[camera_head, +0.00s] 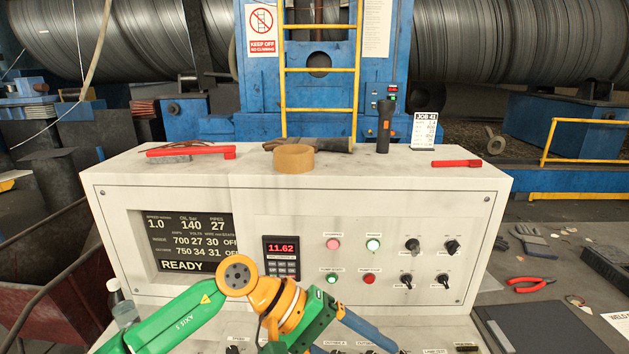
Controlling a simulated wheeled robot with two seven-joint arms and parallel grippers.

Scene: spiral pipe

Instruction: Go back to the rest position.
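My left arm comes in from the lower left, a green link, then an orange joint and wrist. It hangs in front of the lower part of the control console (210,290). My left gripper (350,339) has a green body and blue fingers pointing to the lower right. The fingers stand apart, and labels of the lower panel show between them; I see nothing held there. The lower finger is cut off by the bottom edge of the picture. My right arm and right gripper are not in view.
A bottle (122,304) stands near my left arm. Red pliers (530,284) lie at the right.

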